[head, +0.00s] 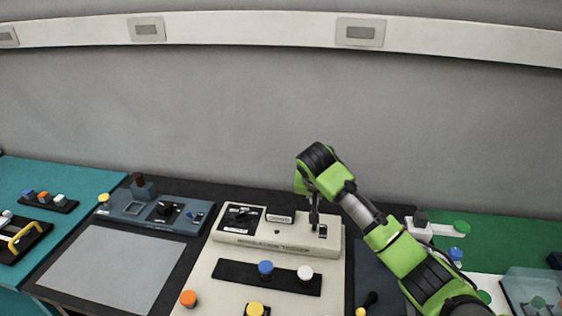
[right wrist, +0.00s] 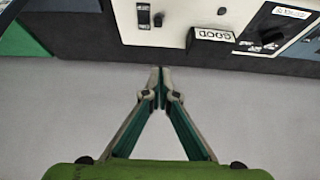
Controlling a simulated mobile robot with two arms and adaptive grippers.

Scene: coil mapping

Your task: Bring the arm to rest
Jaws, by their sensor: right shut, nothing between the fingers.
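My right arm comes in from the right in the head view. Its gripper (head: 314,218) points down at the back edge of the beige control panel (head: 225,290), close to a small dark rocker switch (head: 322,231). In the right wrist view the fingertips of my right gripper (right wrist: 160,74) meet, with nothing between them. The rocker switch (right wrist: 143,15) and a small sign reading GOOD (right wrist: 213,34) appear beyond the fingertips, apart from them. My left gripper is not in view.
The beige panel carries a dark strip with blue (head: 265,268) and white (head: 305,273) knobs. Left of it are a blue-grey control box (head: 140,218) and a grey pad (head: 112,270). A green surface (head: 500,235) holds small parts at right. The grey wall (head: 200,100) stands behind.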

